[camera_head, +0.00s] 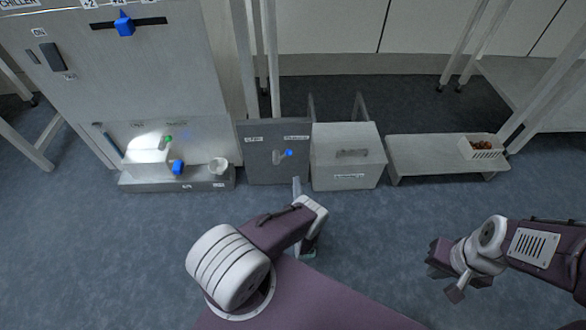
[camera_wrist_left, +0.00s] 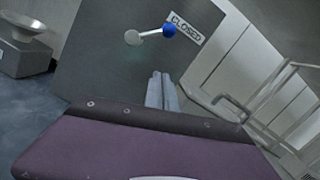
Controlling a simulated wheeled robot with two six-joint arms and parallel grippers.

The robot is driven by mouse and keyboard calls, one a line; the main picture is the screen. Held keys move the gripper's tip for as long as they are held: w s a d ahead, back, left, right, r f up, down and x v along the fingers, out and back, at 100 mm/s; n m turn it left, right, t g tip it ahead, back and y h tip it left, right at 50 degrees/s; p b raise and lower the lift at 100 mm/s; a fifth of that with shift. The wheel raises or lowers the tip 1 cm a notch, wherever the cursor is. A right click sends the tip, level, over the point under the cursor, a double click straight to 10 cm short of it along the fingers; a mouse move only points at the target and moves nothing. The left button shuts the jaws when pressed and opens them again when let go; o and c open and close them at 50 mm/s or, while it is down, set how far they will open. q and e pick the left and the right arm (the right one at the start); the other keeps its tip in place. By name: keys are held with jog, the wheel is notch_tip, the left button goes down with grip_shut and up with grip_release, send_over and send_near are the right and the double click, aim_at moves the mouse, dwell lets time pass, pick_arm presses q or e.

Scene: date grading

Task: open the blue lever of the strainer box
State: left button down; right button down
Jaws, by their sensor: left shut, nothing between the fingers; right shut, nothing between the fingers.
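The blue lever (camera_head: 289,152) has a pale arm and a round blue knob, and sits on the front of a dark grey box (camera_head: 262,170). In the left wrist view the blue knob (camera_wrist_left: 168,30) points right, beside the label CLOSED (camera_wrist_left: 186,28). My left gripper (camera_head: 297,186) is shut and empty, in front of the box's lower right part. Its fingertips (camera_wrist_left: 160,80) show below the lever in the wrist view, apart from the knob. My right gripper (camera_head: 466,286) is shut and empty over the floor at the right.
A pale lidded box (camera_head: 345,180) with a handle stands just right of the lever box. A low bench (camera_head: 425,168) carries a white basket (camera_head: 483,153) of brown dates. At left, a grey machine has a low platform (camera_head: 150,184) and a metal bowl (camera_head: 219,164). The floor in front is clear.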

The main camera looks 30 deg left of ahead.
pick_arm(q)
jog(key=shift+w, duration=0.1)
jog(key=w+a+r+b, duration=0.1)
jog(key=w+a, duration=0.1)
jog(key=w+a+r+b, duration=0.1)
jog(key=w, duration=0.1)
jog(key=w+a+r+b, duration=0.2)
jog(key=shift+w+a, duration=0.2)
jog(key=shift+a, duration=0.15)
jog(key=shift+s+r, duration=0.3)
jog(key=shift+r, duration=0.15)
jog(key=shift+d, duration=0.1)
